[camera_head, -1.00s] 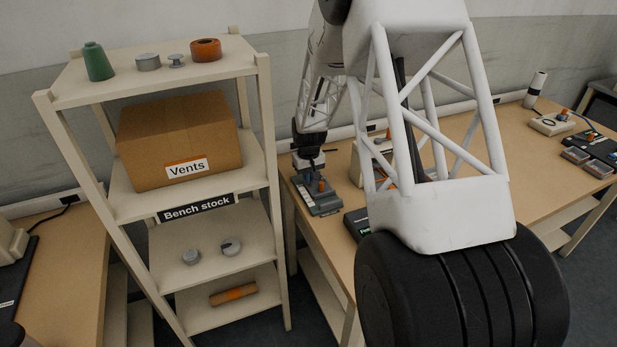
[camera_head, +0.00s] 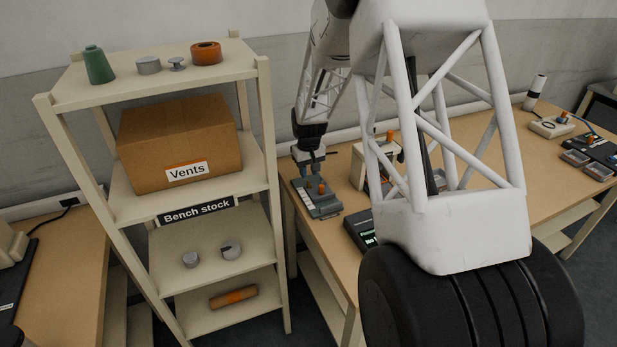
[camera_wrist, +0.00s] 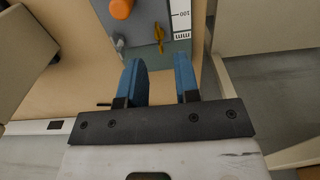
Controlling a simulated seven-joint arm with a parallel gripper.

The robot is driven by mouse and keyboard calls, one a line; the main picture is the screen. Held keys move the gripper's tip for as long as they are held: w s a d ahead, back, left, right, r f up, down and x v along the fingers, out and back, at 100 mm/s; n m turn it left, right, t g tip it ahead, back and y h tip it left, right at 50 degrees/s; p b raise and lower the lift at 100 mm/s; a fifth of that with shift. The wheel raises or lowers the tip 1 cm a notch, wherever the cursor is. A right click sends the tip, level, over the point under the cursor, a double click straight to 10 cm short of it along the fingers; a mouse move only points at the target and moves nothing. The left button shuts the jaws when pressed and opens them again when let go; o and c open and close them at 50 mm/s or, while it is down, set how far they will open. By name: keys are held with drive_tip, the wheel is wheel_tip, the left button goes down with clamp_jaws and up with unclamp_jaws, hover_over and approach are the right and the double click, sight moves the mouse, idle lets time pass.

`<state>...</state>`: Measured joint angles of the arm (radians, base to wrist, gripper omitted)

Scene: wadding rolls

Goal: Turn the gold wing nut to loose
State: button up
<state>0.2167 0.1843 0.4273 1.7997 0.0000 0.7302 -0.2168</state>
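The gold wing nut (camera_wrist: 158,36) shows in the wrist view on a grey device (camera_wrist: 146,27) with a white mm scale. Its wing looks roughly lengthwise to the scale. My gripper (camera_wrist: 158,66) has two blue fingers, spread apart with nothing between them. In the picture the wing nut lies just beyond the gap between the fingertips, apart from both. In the head view my gripper (camera_head: 310,168) is above the rear part of the grey device (camera_head: 322,207) on the bench; the wing nut cannot be made out there.
An orange knob (camera_wrist: 121,8) stands on the device left of the wing nut. A beige machine (camera_head: 378,168) and a dark box with a display (camera_head: 358,232) stand close by on the bench (camera_head: 462,206). The stock shelf (camera_head: 240,200) rises to the left.

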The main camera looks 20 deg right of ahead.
sight(308, 185)
drive_tip(key=shift+r, duration=1.9)
drive_tip(key=s+a+r+t, duration=0.1)
drive_tip(key=s+a+r, duration=0.4)
drive_tip(key=s+r, duration=0.45)
drive_tip(key=s+a+r, duration=0.5)
drive_tip(key=s+r, duration=0.3)
drive_tip(key=s, duration=0.2)
drive_tip(key=s+a+r, duration=0.1)
drive_tip(key=s+a, duration=0.1)
drive_tip(key=s, duration=1)
drive_tip(key=s+a+r+t, duration=0.1)
drive_tip(key=s+a+r, duration=0.1)
drive_tip(key=s, duration=1)
drive_tip(key=shift+a+t, duration=0.3)
drive_tip(key=shift+a, duration=0.55)
drive_tip(key=shift+c, duration=0.4)
